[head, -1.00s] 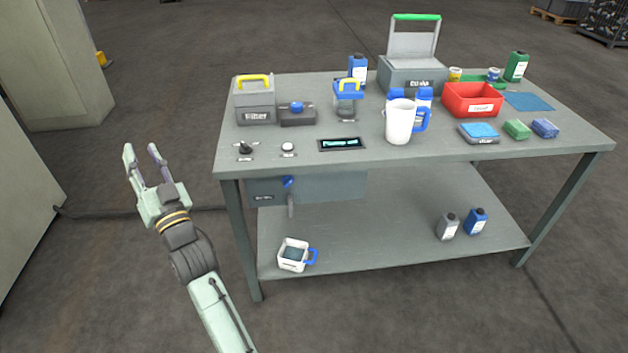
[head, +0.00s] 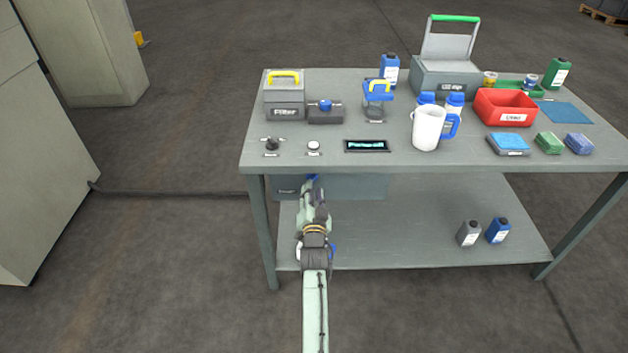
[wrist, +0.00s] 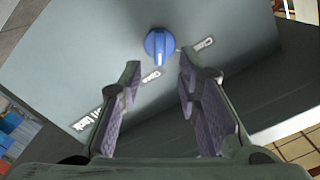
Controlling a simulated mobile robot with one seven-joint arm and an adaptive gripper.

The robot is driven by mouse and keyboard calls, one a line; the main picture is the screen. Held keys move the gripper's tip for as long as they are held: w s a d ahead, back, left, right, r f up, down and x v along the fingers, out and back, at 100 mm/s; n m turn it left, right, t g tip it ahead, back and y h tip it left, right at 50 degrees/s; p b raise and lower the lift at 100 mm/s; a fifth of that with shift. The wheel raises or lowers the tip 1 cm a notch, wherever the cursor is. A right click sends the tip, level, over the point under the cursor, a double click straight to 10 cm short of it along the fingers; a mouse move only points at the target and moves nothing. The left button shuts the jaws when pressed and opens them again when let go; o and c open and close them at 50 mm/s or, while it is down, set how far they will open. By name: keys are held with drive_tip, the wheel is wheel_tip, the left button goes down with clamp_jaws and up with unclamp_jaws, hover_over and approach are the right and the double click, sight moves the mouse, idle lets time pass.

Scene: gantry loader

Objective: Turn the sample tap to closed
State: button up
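The sample tap, a blue knob (wrist: 159,46), is on the grey tank front (wrist: 90,45) in the wrist view. Its grip points roughly down the picture, with an "Open" label at lower left and what reads as "Close" at right. My gripper (wrist: 158,68) is open, with its two padded fingertips apart below the knob and nothing between them. In the head view the knob (head: 312,178) just shows under the table edge, and my gripper (head: 313,192) is in front of it, hiding most of the tank's lower middle.
The table top (head: 225,158) overhangs the tank. On it are a black knob (head: 272,144), a white button (head: 313,147), a display (head: 367,146) and a white jug (head: 427,128). The lower shelf (head: 400,235) holds two bottles at right. A jug there is mostly hidden behind my arm.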

drive_tip(key=shift+w, duration=2.2)
drive_tip(key=shift+c, duration=0.2)
clamp_jaws()
